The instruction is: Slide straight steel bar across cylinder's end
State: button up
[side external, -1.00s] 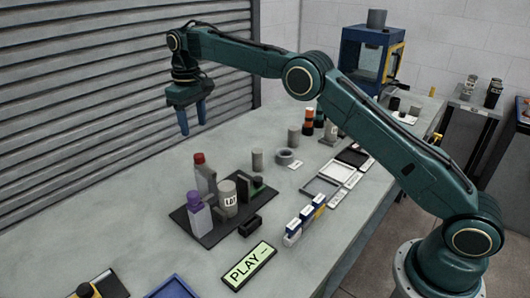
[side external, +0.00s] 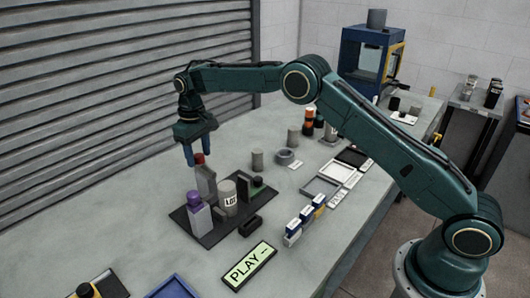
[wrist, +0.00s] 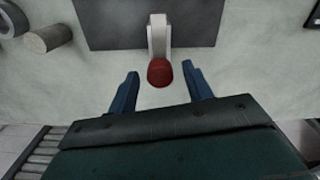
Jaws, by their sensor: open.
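Grey cylinders stand on the bench: one (side external: 257,160) right of the gripper, one (side external: 293,137) farther back, and a labelled one (side external: 228,199) on the dark mat (side external: 207,236). The wrist view shows a grey cylinder (wrist: 48,38) at upper left.
A purple-capped bottle (side external: 199,219) and dark blocks (side external: 250,225) stand on the mat. A PLAY sign (side external: 249,264), small boxes (side external: 304,222), a grey ring (side external: 287,157) and trays (side external: 321,188) lie nearby. A shutter (side external: 80,100) borders the left; bench left of the mat is clear.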

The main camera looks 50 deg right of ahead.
grip_shut()
jog(key=shift+s, duration=4.45)
grip_release()
notch_tip(320, 180, up, 14)
